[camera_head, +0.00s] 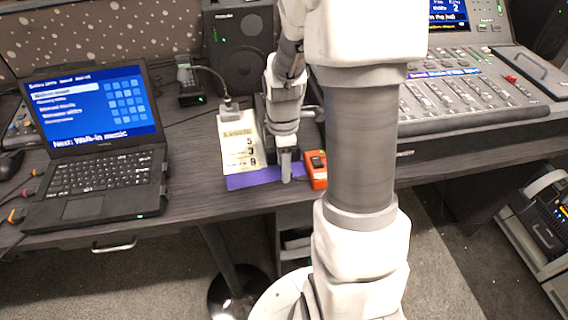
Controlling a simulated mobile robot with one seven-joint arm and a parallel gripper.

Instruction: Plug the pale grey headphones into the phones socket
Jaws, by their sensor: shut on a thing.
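My gripper (286,157) is low over the front edge of the desk, between a paper sheet and an orange box. It is shut on a narrow pale grey piece (286,172) that points down. The piece may be part of the pale grey headphones, but it is too small to tell. I cannot make out the rest of the headphones; my arm hides part of the desk behind the gripper. The mixing console (470,95) stands at the right, partly behind my arm. I cannot pick out the phones socket.
A laptop (95,185) stands at the left. The paper sheet (240,140) and a purple strip (250,181) lie left of my gripper, the orange box (317,170) close on its right. A black speaker (240,50) and a small black device (188,80) stand behind.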

